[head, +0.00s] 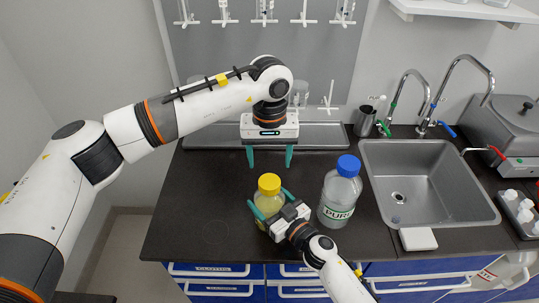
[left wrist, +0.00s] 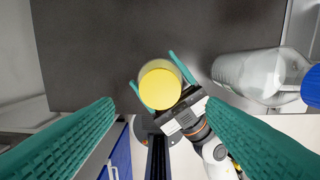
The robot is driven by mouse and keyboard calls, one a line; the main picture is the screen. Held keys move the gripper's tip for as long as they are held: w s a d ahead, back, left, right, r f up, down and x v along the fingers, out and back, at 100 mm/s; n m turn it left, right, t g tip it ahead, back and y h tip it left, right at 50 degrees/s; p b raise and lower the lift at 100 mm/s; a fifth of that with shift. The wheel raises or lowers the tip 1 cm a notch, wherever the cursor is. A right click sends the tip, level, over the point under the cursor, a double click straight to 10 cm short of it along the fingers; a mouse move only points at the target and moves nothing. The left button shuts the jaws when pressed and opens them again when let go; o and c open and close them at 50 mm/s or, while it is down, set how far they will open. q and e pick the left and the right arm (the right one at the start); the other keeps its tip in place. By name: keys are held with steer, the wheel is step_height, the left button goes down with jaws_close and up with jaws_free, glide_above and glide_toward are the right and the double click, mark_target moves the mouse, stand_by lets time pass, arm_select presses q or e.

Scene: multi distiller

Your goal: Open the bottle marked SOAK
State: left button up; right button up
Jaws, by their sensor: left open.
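A bottle with a yellow cap (head: 269,184) and pale yellow contents stands upright on the dark bench; its label is hidden. In the left wrist view its cap (left wrist: 161,87) shows from above, near the middle. My left gripper (head: 270,163) is open and empty, pointing down above the bench, behind the bottle. Its teal fingers flank the lower left wrist view. My right gripper (head: 270,203) is low at the yellow-capped bottle, with one finger on each side of its body. I cannot tell whether both fingers touch it.
A larger clear bottle with a blue cap (head: 348,166), labelled PURE, stands right of the yellow-capped one. A sink (head: 401,227) with taps is farther right. A grey tray (head: 330,137) lies along the back wall. The bench's left part is clear.

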mark_target(269, 181)
arm_select(q)
steer(key=m, duration=0.4)
steer(key=shift+m, duration=0.3)
steer(key=shift+f, duration=4)
